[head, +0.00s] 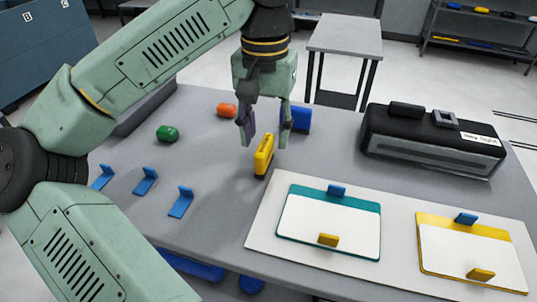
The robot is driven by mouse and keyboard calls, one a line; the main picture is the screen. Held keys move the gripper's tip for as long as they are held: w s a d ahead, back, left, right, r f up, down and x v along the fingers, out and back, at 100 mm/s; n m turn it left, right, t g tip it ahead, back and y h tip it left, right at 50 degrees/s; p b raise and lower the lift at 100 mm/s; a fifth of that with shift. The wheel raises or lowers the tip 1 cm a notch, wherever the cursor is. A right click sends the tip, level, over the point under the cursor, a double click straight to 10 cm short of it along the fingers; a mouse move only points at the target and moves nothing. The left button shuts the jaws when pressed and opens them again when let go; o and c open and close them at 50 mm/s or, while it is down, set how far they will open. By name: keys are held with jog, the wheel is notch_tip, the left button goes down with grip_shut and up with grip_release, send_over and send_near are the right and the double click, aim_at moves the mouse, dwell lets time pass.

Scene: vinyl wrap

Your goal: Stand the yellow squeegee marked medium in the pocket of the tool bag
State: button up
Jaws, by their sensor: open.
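A yellow block-shaped squeegee (263,158) stands upright on the grey table near the middle of the head view. Any marking on it is too small to read. My gripper (265,142) points down over it with its fingers apart. The squeegee's upper end shows between the fingertips; I cannot tell whether either finger touches it. A long black case, which looks like the tool bag (376,143), lies at the right of the table. It has a grey front panel and a white label. I cannot make out the inside of its pocket.
A blue block (300,119) stands just behind my gripper. Orange (227,110) and green (167,132) pieces lie to the left, with several blue angled holders (145,181) nearer. A white mat (265,235) with two panels fills the front right.

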aim_at(264, 144)
jog(key=shift+w+a+f+p, duration=0.1)
jog(key=shift+f+p, duration=0.2)
jog(key=shift+f, duration=1.15)
jog(key=shift+w+f+p, duration=0.1)
jog(key=shift+f+p, duration=0.2)
jog(key=shift+f, duration=1.15)
jog(key=shift+c, duration=0.4)
grip_shut()
